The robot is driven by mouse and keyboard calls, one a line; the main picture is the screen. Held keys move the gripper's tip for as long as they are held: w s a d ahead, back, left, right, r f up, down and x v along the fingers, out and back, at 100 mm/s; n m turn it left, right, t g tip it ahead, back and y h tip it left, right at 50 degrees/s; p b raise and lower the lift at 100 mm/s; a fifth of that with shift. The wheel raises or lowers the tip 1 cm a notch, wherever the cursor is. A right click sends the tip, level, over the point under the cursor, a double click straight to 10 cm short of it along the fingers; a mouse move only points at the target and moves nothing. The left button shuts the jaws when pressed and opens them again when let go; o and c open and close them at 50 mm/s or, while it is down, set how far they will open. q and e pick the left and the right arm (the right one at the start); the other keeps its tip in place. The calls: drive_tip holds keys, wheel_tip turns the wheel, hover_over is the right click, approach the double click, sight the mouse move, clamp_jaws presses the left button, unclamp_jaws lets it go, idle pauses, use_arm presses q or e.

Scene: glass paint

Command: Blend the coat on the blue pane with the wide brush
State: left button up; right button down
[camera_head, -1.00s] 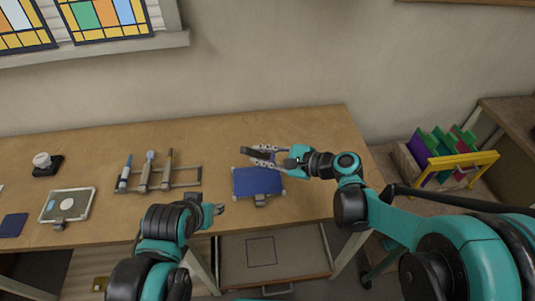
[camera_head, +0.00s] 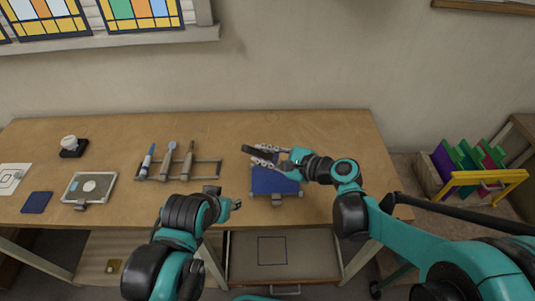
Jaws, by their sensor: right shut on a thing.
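The blue pane (camera_head: 275,183) lies on a small holder with corner clips on the workbench. My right gripper (camera_head: 264,155) is over its far edge. It is shut on a dark tool, seemingly the wide brush (camera_head: 256,151), whose end points left past the fingers. Whether the brush touches the pane cannot be told; the gripper hides part of the pane's far side. My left gripper (camera_head: 236,204) is near the bench's front edge, left of the pane. It looks empty, but its fingers are too small to read.
A rack (camera_head: 208,170) with several slim tools stands left of the pane. Farther left are a framed plate with a pale disc (camera_head: 88,187), a dark blue square (camera_head: 37,202) and a white-topped jar (camera_head: 70,145). Bare bench lies behind the rack.

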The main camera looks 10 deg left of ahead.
use_arm(q)
drive_tip(key=shift+f, duration=0.1)
use_arm(e)
drive_tip(key=s+a, duration=0.1)
drive_tip(key=a, duration=0.5)
idle(0.4)
drive_tip(key=shift+s+r, duration=0.1)
use_arm(q)
wheel_tip(320, 180, up, 4)
drive_tip(key=p, duration=0.4)
use_arm(e)
wheel_tip(320, 180, up, 5)
drive_tip(key=shift+f, duration=0.1)
